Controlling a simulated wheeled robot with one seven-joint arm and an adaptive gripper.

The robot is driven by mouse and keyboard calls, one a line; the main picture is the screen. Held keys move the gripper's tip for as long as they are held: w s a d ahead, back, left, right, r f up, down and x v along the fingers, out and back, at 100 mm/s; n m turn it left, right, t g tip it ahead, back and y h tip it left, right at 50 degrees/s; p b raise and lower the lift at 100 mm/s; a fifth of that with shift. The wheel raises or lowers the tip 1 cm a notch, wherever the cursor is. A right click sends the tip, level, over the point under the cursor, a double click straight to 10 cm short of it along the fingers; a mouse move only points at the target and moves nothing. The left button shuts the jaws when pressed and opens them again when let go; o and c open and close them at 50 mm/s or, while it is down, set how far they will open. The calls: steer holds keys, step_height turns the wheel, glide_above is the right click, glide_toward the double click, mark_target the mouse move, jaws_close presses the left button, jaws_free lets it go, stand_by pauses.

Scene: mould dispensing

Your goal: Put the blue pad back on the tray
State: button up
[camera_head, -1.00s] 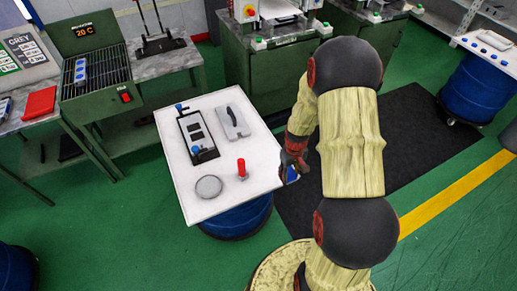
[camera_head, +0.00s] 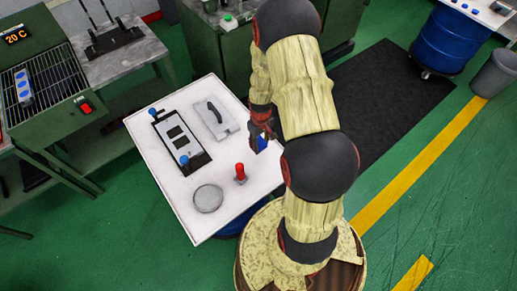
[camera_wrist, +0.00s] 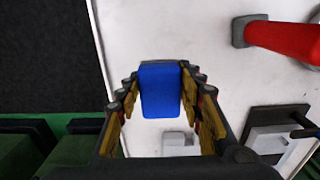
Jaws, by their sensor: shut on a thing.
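The blue pad (camera_wrist: 160,90) is a flat, rounded rectangle held between the fingers of my gripper (camera_wrist: 160,100) in the wrist view. In the head view, my gripper (camera_head: 262,132) and the blue pad (camera_head: 262,144) are near the right edge of a white-topped stand, partly covered by my arm. In the wrist view the white top (camera_wrist: 215,45) lies beneath and around the pad.
On the white top are a black-framed plate (camera_head: 196,163) with blue knobs, a grey plate with a dark handle (camera_head: 222,127), a red-handled tool (camera_head: 240,173) and a round grey disc (camera_head: 208,198). The red handle (camera_wrist: 285,38) is right of my gripper in the wrist view.

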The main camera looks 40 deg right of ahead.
steer(key=shift+f+b, duration=0.35)
steer(key=shift+f, duration=2.1)
steer(key=shift+f, duration=0.2)
steer(key=o, duration=1.2)
steer(key=shift+r, duration=0.15)
